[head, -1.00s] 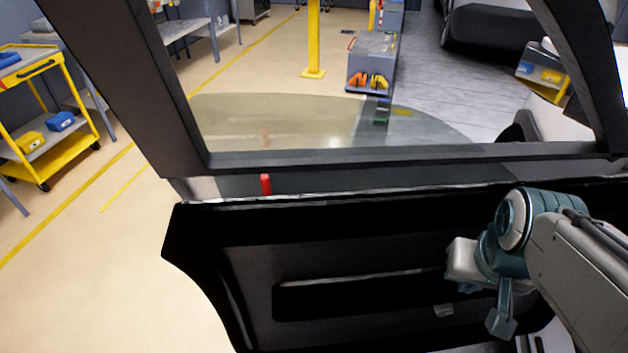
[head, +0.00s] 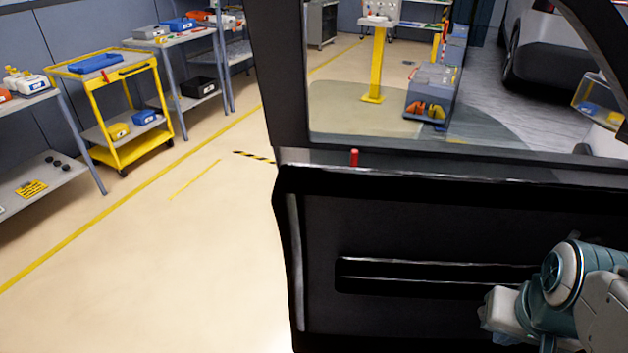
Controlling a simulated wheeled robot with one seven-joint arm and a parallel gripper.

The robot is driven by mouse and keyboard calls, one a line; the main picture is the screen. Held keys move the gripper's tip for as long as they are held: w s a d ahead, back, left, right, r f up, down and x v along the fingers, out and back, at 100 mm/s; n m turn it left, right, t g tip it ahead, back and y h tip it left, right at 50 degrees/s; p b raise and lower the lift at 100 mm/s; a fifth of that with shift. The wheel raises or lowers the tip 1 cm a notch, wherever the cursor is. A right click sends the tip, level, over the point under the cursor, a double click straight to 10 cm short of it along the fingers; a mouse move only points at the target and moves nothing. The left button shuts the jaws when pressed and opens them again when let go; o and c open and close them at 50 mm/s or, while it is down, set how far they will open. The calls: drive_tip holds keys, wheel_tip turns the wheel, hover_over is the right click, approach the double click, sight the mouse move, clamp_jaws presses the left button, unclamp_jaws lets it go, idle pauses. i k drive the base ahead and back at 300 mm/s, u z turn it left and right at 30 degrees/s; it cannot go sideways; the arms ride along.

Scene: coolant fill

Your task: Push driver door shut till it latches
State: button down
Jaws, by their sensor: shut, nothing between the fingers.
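The dark driver door (head: 420,225) stands open on the right half of the head view, its inner face towards me. It has a window frame (head: 283,95), a red lock pin (head: 354,157) on the sill and a long recess (head: 440,275) in the inner panel. My gripper (head: 492,318) is at the lower right, in front of the lower inner panel. It is shut and empty. I cannot tell whether it touches the door. The latch and the car's door opening are not visible.
Open floor (head: 190,260) lies left of the door. A yellow trolley (head: 125,110) and grey workbenches (head: 195,95) stand along the left wall. Through the window I see a yellow post (head: 375,65), a grey cart (head: 432,90) and another car (head: 560,50).

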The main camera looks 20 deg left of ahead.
sight(375, 261)
drive_tip(key=u, duration=2.1)
drive_tip(key=i, duration=2.9)
drive_tip(key=z, duration=2.95)
